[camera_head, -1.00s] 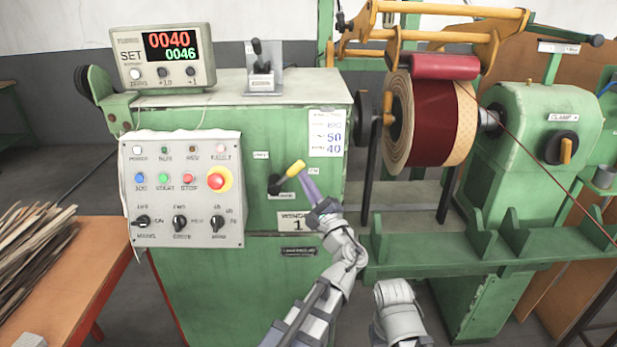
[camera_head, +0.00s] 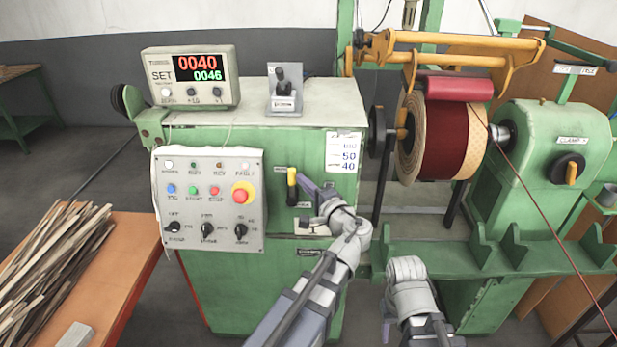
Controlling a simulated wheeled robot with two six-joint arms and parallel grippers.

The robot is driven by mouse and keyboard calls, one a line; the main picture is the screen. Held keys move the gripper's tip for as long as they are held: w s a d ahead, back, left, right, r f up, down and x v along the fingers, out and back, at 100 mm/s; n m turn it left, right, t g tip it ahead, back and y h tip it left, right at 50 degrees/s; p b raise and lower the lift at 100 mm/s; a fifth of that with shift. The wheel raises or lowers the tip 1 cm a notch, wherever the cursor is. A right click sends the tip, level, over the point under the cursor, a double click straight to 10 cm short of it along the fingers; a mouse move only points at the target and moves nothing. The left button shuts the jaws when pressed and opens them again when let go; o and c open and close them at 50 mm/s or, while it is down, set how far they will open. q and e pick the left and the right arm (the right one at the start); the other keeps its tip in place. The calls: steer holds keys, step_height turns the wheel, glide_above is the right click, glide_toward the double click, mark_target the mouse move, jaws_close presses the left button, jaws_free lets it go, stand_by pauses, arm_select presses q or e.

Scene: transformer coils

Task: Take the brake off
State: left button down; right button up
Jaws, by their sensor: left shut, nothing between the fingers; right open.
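The lever with the yellow handle (camera_head: 291,187) is on the green front of the winding machine, right of the control panel. Its handle stands about upright. My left gripper (camera_head: 303,178) is shut and empty, its purple fingers just right of the handle's upper part. I cannot tell whether they touch it.
The control panel (camera_head: 208,203) with buttons and knobs is left of the lever. The counter (camera_head: 191,77) reads 0040 over 0046. A dark red coil (camera_head: 445,138) is at the right, above a green notched rail (camera_head: 450,258). Wood strips (camera_head: 55,265) lie on an orange table.

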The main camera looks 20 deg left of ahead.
arm_select(q)
steer(key=shift+s+a+r, duration=0.1)
steer(key=shift+a, duration=0.1)
arm_select(e)
steer(key=shift+r, duration=0.4)
